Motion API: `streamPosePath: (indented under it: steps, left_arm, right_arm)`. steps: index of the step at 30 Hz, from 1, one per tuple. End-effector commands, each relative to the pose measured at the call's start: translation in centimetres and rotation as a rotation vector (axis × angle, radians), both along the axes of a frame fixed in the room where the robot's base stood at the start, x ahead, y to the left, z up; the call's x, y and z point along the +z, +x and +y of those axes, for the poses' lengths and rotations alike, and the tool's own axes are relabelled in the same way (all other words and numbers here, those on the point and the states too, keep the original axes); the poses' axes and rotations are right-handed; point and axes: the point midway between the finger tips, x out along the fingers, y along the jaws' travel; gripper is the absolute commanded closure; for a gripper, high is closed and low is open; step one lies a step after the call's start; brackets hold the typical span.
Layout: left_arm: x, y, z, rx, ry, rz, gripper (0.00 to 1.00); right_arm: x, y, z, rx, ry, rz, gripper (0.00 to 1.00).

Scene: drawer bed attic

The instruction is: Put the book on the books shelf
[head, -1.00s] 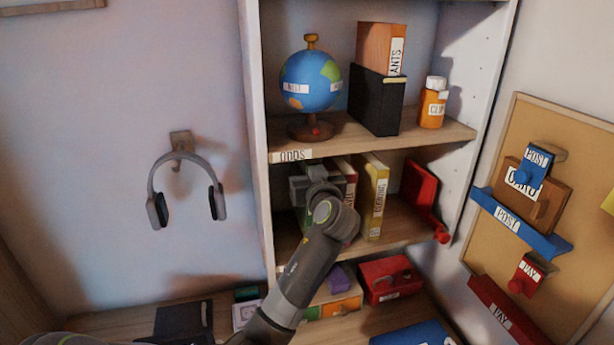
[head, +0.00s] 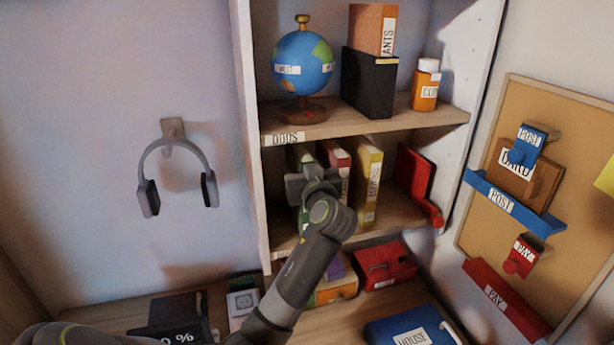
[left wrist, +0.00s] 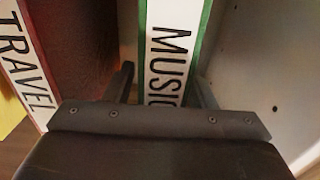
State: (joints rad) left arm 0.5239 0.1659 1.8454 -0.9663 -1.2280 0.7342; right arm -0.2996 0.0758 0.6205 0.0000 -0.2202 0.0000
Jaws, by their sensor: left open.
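The books shelf is the middle board (head: 400,218) of the white bookcase, below the board labelled ODDS. On it stand upright a green book (head: 302,154), a red book (head: 333,154) and a yellow book (head: 369,185). My left gripper (head: 310,188) is in front of the green book and hides part of it. In the left wrist view the white spine of the green MUSIC book (left wrist: 172,50) shows between the open fingers of my left gripper (left wrist: 165,88). The red TRAVEL book (left wrist: 28,65) is outside the fingers, to the left. My right gripper is not in view.
A globe (head: 302,65), a black box file (head: 368,85) and an orange bottle (head: 426,88) stand on the board above. A red bookend-like piece (head: 414,172) is right of the books. A red box (head: 385,268) and blue HOUSE item (head: 405,330) are below.

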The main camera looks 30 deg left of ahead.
Motion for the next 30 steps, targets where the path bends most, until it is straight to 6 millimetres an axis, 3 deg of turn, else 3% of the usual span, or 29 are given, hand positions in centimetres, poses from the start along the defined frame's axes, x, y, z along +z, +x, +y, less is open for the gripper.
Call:
streamPosePath:
  steps: [18, 30]
  left_arm:
    - [-0.4, -6.1, -7.3, -0.002, -0.007, -0.001, 0.49]
    - [0.0, -7.7, -8.9, 0.001, -0.001, 0.001, 0.49]
  right_arm:
    - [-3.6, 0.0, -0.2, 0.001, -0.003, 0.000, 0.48]
    - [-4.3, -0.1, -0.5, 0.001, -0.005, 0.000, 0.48]
